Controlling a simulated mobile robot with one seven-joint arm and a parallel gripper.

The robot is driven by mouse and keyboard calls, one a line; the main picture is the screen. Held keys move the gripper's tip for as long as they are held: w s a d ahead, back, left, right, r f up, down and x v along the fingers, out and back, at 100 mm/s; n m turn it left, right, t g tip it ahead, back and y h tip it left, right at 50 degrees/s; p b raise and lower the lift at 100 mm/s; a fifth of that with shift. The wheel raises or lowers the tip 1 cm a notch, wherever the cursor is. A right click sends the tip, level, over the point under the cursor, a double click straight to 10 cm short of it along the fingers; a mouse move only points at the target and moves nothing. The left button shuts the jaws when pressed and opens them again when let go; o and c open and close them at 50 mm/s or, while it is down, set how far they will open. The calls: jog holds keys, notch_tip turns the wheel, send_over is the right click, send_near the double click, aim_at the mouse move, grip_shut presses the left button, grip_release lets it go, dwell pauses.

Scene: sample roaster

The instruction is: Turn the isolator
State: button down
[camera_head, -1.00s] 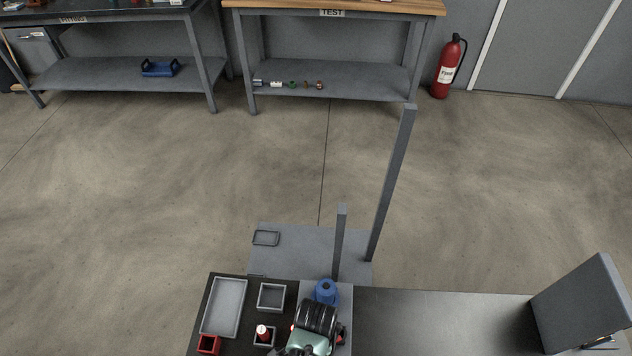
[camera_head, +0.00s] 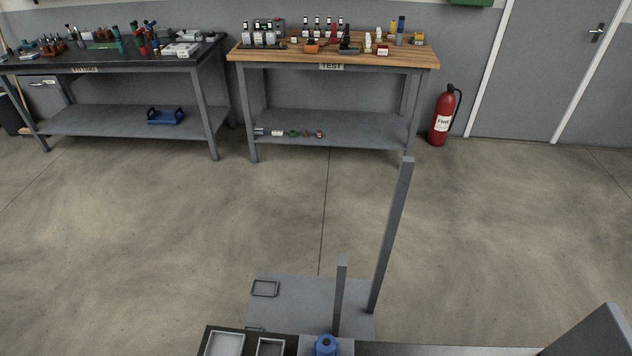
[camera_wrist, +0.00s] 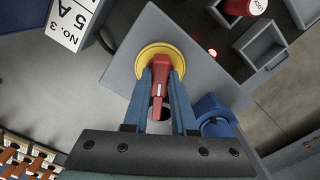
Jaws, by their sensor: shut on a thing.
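The isolator shows in the wrist view as a red handle (camera_wrist: 159,90) on a round yellow plate (camera_wrist: 150,57), set on a grey box face (camera_wrist: 190,65). My gripper (camera_wrist: 160,82) has its two blue-grey fingers on either side of the red handle and is shut on it. The handle points down the picture, toward the gripper's body. The fingers hide part of the handle's sides and of the yellow plate. Neither the isolator nor my gripper shows in the head view.
A lit red lamp (camera_wrist: 212,52) and a blue round part (camera_wrist: 214,115) are close to the right of the handle. Small grey trays (camera_wrist: 262,50) and a red object (camera_wrist: 245,6) are at upper right. A white "No. 3 5 A" label (camera_wrist: 72,22) is at upper left.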

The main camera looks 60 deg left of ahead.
jog(key=n+p, duration=0.2)
jog(key=n, duration=0.3)
jog(key=shift+r+n, duration=0.1)
jog(key=shift+n, duration=0.3)
jog(key=n+p, duration=0.1)
jog(key=n, duration=0.4)
jog(key=shift+p, duration=0.3)
jog(key=shift+n, duration=0.3)
jog(key=c, duration=0.7)
grip_release()
notch_tip(320, 180, up, 13)
jog(key=shift+f+p, duration=0.1)
jog(key=shift+p, duration=0.25)
